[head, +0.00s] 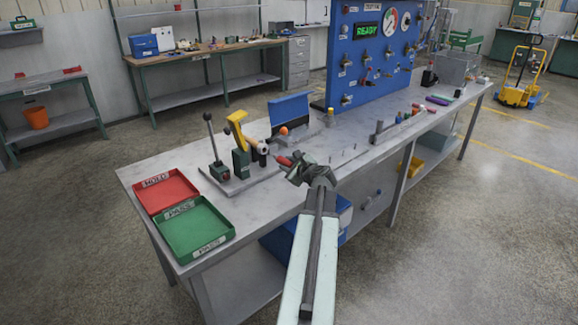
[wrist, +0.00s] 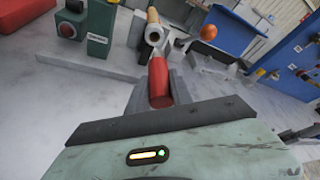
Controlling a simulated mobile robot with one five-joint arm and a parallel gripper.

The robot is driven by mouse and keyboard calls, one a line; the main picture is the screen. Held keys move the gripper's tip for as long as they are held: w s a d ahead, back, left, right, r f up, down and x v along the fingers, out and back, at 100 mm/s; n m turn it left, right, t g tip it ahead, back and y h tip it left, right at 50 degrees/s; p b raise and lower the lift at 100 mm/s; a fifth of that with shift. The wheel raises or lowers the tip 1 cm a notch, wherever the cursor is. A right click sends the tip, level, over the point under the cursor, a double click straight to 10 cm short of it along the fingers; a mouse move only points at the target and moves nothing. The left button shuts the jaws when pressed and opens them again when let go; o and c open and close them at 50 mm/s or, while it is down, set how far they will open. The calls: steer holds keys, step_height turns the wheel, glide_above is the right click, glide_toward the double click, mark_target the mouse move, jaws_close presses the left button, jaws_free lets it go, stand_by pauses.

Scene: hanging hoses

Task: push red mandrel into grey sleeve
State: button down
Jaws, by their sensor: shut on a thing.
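My gripper (head: 308,170) is shut on the red mandrel (wrist: 158,82), which lies between the two grey fingers in the wrist view. In the head view the mandrel's red tip (head: 284,160) sticks out to the left. A pale, round, open tube end (wrist: 154,36) faces me just beyond the tip in the wrist view. It looks like the grey sleeve, with a tan length behind it. The sleeve also shows in the head view (head: 263,148), beside a yellow-handled clamp. The tip looks close to the sleeve; I cannot tell whether they touch.
A green block with a red button (wrist: 68,28) stands left of the sleeve. An orange ball (wrist: 208,32) and a blue panel (wrist: 235,35) are to its right. Red (head: 165,191) and green (head: 195,228) trays lie at the bench's left end. Small upright pins stand right of my gripper.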

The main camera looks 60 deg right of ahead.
mark_target(279, 158)
steer(key=shift+w+d, duration=0.25)
steer(key=shift+w, duration=0.5)
steer(key=shift+w+d, duration=0.2)
steer(key=shift+w, duration=0.6)
steer(key=shift+w+d, duration=0.25)
steer(key=shift+w, duration=0.5)
steer(key=shift+w+d, duration=0.25)
steer(key=shift+w, duration=0.4)
steer(key=shift+w+d+r, duration=0.1)
steer(key=shift+w+d, duration=0.1)
steer(key=shift+w, duration=0.55)
steer(key=shift+w+d, duration=0.15)
steer(key=shift+w, duration=0.55)
stand_by(2.0)
steer(key=c, duration=1.1)
jaws_free()
steer(key=shift+w, duration=0.1)
steer(key=shift+o, duration=0.2)
steer(key=p+v, duration=0.2)
steer(key=v, duration=0.6)
